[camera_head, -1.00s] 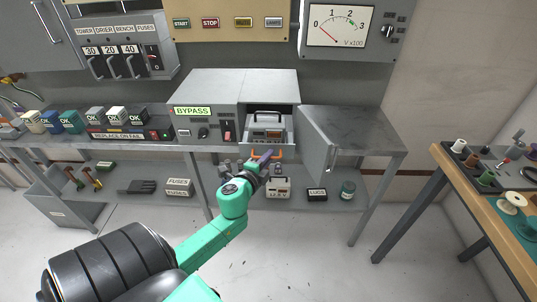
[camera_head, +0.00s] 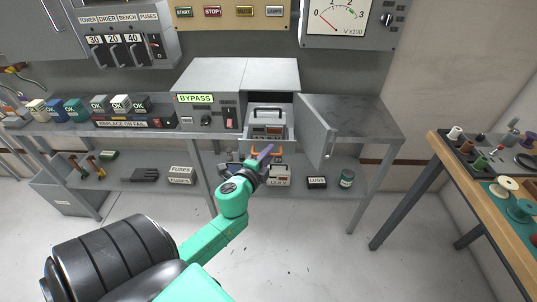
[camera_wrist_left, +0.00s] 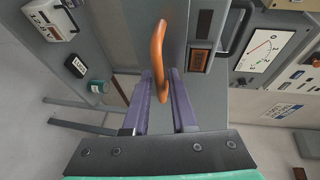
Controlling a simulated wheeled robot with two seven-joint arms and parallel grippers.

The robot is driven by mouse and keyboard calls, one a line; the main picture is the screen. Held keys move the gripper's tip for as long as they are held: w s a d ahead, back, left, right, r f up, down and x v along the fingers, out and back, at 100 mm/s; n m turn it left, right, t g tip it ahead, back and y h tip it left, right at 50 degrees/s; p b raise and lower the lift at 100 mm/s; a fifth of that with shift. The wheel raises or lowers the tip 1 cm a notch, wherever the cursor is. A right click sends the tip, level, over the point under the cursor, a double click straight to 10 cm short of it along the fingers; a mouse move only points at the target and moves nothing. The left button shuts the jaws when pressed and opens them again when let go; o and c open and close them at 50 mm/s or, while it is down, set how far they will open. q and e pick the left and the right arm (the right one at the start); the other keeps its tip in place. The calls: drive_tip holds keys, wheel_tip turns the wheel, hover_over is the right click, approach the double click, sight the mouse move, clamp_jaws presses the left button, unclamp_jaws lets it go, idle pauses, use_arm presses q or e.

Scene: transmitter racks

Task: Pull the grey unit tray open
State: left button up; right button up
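The grey unit tray (camera_head: 277,145) sticks out of the open bay of the grey cabinet (camera_head: 270,75), carrying a grey unit with a dark top handle (camera_head: 267,121). The tray's orange handle (camera_head: 280,151) is on its front; in the wrist view the handle (camera_wrist_left: 158,50) lies between the purple fingers. My left gripper (camera_head: 265,152) is at this handle from the front, its fingers close on both sides of it and seemingly closed on it. Part of the handle is hidden behind the gripper in the head view. My right gripper is not in view.
The cabinet door (camera_head: 316,132) stands open to the right of the tray. A wooden-edged table (camera_head: 465,165) stands at right. The floor in front is clear.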

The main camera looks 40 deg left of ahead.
use_arm(q)
drive_tip(key=b+v, duration=0.3)
drive_tip(key=v, duration=1.1)
drive_tip(key=shift+s+d, duration=0.15)
drive_tip(key=shift+s, duration=0.05)
drive_tip(key=shift+r, duration=0.1)
